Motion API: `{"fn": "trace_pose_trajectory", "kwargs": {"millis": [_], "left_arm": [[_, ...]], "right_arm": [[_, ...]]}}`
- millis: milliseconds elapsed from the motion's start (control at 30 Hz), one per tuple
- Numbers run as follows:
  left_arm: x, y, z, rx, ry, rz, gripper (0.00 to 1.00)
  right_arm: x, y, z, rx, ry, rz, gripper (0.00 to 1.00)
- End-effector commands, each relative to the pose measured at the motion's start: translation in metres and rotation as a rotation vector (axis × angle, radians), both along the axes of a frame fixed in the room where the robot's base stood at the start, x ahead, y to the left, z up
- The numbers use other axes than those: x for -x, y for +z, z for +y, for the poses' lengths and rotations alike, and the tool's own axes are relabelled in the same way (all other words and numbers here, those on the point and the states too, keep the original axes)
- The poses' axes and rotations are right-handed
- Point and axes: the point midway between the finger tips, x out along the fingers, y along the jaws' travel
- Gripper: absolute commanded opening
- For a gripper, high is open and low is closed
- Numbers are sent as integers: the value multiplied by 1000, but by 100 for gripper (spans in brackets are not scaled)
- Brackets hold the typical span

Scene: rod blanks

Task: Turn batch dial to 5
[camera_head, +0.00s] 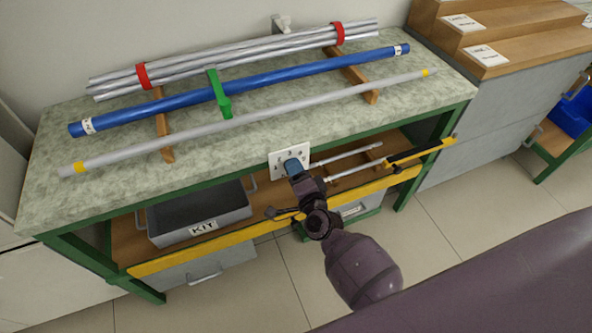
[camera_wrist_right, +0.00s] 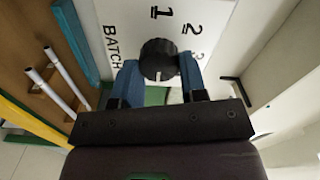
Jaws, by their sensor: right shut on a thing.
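The batch dial is a round black knob (camera_wrist_right: 158,58) on a white plate (camera_wrist_right: 118,18) marked BATCH, with 1, 2 and part of a 3 showing in the right wrist view. A pale line on the knob points toward the bottom of that view; no 5 is readable there. In the head view the plate (camera_head: 276,166) is at the bench's front edge, and the knob is hidden behind my gripper. My right gripper (camera_wrist_right: 159,76) has its blue fingers on either side of the knob, shut on it; it also shows in the head view (camera_head: 292,167). My left gripper is not in view.
The bench top (camera_head: 60,195) holds a blue tube (camera_head: 270,80), a grey rod (camera_head: 250,118) and silver rods (camera_head: 215,66). Below are a grey KIT bin (camera_head: 165,235), rods on the shelf and a yellow front rail (camera_head: 215,243) close to my arm. Floor is clear.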

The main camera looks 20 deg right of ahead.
Motion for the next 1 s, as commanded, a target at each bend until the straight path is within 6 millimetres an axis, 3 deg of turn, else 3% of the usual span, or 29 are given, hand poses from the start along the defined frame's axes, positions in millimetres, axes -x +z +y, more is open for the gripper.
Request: {"fn": "trace_pose_trajectory", "kwargs": {"millis": [567,600,733,1000], "left_arm": [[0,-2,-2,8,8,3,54],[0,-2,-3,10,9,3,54],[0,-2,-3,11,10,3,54],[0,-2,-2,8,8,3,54]], "right_arm": [[0,0,0,-32,1,2,15],[0,0,0,-32,1,2,44],[0,0,0,-31,0,1,64],[0,0,0,-30,0,1,65]]}}
